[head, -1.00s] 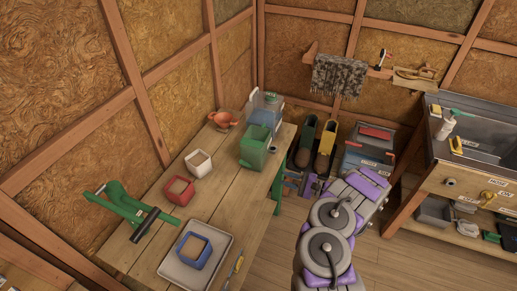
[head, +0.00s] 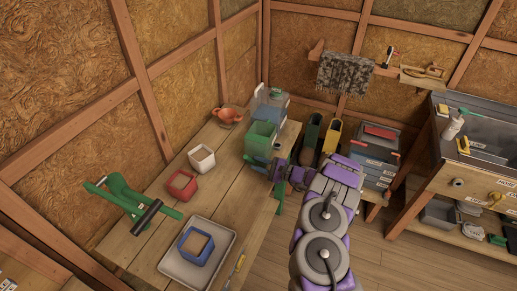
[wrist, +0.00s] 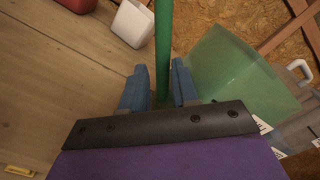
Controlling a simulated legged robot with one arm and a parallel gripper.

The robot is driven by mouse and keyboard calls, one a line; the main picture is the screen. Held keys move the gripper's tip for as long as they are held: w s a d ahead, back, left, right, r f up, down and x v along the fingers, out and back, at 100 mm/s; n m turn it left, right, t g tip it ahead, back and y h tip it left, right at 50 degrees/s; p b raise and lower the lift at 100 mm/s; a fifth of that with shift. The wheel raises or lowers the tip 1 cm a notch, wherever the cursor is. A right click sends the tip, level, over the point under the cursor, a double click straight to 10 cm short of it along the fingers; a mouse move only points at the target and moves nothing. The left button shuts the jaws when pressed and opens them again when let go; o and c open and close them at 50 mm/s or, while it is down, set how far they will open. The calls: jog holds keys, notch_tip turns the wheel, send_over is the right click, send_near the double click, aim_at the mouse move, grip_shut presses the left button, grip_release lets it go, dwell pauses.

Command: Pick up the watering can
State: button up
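The watering can appears to be the green, partly see-through vessel (head: 262,134) at the right edge of the wooden table. In the wrist view its green body (wrist: 235,72) is to the right, and a green bar (wrist: 163,45), seemingly its handle, runs down from the top. My gripper (head: 268,163) is low beside the can in the head view. In the wrist view my gripper's (wrist: 160,88) blue fingers are apart, one on each side of the bar, with narrow gaps. The bar's lower end is hidden between them.
The table (head: 222,178) also holds an orange pot (head: 228,116), white pot (head: 202,158), red pot (head: 181,185), grey tray (head: 170,268) with a blue pot (head: 196,246), and green tool (head: 128,200). A clear container (head: 270,102) stands behind the can. Stacked boxes (head: 372,160) stand right.

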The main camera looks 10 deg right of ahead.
jog(key=shift+w+a, duration=0.25)
jog(key=shift+w, duration=0.25)
jog(key=shift+a, duration=0.3)
grip_shut()
jog(key=shift+w+d+r, duration=0.1)
jog(key=shift+d, duration=0.05)
dwell(0.7)
